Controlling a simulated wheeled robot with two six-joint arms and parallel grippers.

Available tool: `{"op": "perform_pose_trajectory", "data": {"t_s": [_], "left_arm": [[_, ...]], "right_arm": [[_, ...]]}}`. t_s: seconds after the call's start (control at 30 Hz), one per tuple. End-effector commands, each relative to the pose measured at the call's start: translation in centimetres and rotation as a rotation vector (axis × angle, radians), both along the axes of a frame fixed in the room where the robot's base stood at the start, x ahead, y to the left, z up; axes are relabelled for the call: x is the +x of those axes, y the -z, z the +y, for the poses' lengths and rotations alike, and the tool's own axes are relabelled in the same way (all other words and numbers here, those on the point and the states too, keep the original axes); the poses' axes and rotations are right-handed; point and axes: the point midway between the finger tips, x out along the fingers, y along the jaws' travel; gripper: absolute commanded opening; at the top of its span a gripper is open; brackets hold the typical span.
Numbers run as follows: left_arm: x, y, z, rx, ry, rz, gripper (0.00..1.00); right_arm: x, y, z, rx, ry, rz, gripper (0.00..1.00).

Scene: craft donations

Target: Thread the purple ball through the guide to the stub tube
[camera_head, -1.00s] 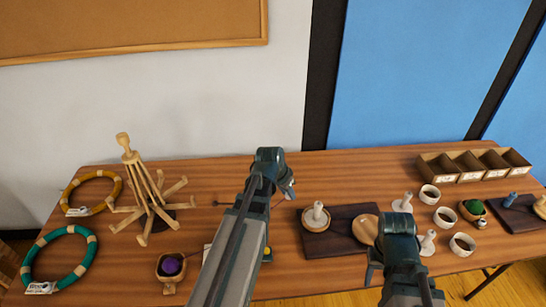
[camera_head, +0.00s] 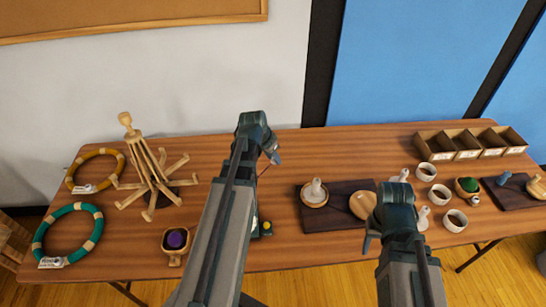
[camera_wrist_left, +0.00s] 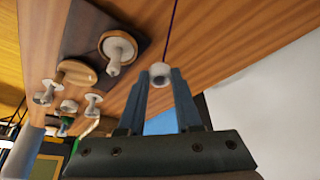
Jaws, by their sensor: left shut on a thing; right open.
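The purple ball (camera_head: 176,239) sits in a small wooden cup (camera_head: 172,259) at the front left of the table. My left gripper (camera_head: 273,156) is raised above the table's middle. In the left wrist view its fingers (camera_wrist_left: 160,76) are shut on a small white cylindrical piece (camera_wrist_left: 160,70), with a thin purple strand (camera_wrist_left: 172,25) running from it. A white stub tube (camera_head: 316,187) stands upright on a wooden disc on a dark board; it also shows in the left wrist view (camera_wrist_left: 116,45). My right gripper (camera_head: 369,240) is open near the table's front edge. I cannot make out the guide.
A wooden peg stand (camera_head: 147,165) and teal (camera_head: 41,238) and yellow (camera_head: 70,178) rings are at left. White cups (camera_head: 455,221), a divided box (camera_head: 438,148) and a green ball (camera_head: 469,184) are at right. A dark device with a yellow knob (camera_head: 266,226) is partly behind my left arm.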

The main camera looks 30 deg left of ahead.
Motion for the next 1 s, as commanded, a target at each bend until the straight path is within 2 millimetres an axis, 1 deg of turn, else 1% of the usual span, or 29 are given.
{"op": "perform_pose_trajectory", "data": {"t_s": [0.03, 1.0], "left_arm": [[0.0, 0.7, 0.0, 0.000, 0.000, 0.000, 0.00], [0.0, 7.2, 0.0, 0.000, 0.000, 0.000, 0.00]], "right_arm": [[0.0, 0.7, 0.0, 0.000, 0.000, 0.000, 0.50], [0.0, 7.2, 0.0, 0.000, 0.001, 0.000, 0.50]]}}
